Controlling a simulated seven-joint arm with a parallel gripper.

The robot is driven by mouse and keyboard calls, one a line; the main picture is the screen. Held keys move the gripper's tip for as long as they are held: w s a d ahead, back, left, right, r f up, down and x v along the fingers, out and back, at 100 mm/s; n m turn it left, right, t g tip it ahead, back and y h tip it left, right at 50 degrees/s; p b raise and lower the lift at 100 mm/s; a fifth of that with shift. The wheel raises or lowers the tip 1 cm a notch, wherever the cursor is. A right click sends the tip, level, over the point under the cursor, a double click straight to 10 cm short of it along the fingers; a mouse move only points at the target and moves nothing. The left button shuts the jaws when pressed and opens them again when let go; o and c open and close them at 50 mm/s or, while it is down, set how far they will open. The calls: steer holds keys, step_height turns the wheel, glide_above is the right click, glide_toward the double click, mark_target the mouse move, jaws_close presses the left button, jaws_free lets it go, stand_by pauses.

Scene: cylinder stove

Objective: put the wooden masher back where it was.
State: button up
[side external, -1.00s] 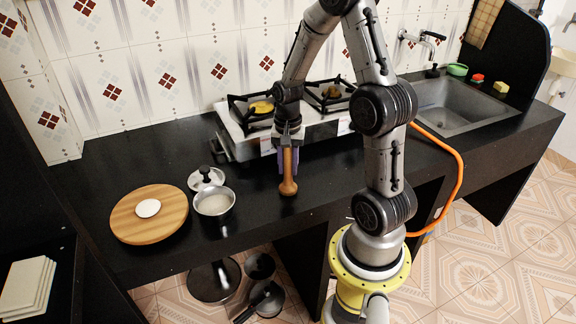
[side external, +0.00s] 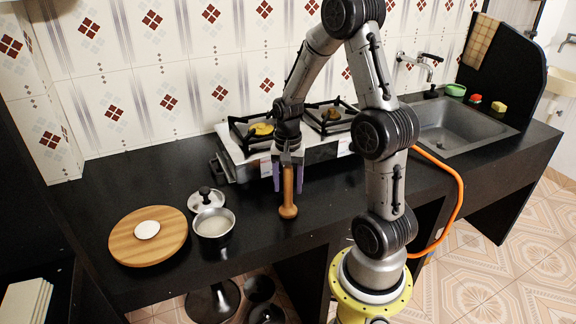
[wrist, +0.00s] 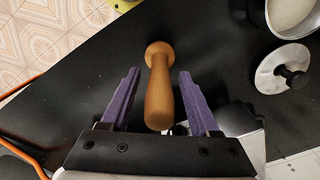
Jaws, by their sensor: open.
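The wooden masher (side external: 288,207) is upright on the black counter, in front of the stove, with its rounded knob end down. In the wrist view the masher (wrist: 158,98) lies between the two purple fingers, with a gap on each side. My gripper (side external: 288,188) is open around the masher's upper part. In the wrist view my gripper (wrist: 159,72) shows both fingers spread and not touching it. The masher's top end is partly hidden by my gripper in the side view.
A pot of white contents (side external: 213,224), its lid (side external: 207,198) and a round wooden board (side external: 130,243) are to the left. The gas stove (side external: 236,157) stands behind my gripper. The counter's front edge is close to the masher. Bare counter (side external: 256,205) lies between pot and masher.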

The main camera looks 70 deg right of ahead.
step_height(320, 180, up, 10)
steer(key=shift+r, duration=0.15)
steer(key=shift+a+r, duration=0.1)
steer(key=shift+r, duration=0.15)
steer(key=s+a+r+n+t, duration=0.2)
steer(key=s+a+r+n, duration=0.1)
steer(key=a+n, duration=0.5)
steer(key=s+a+r+n+t, duration=0.3)
steer(key=s+a+n, duration=0.3)
steer(key=a, duration=0.5)
steer(key=shift+s+r+n+t, duration=0.15)
steer(key=shift+r+n+t, duration=0.15)
steer(key=shift+r+n, duration=0.45)
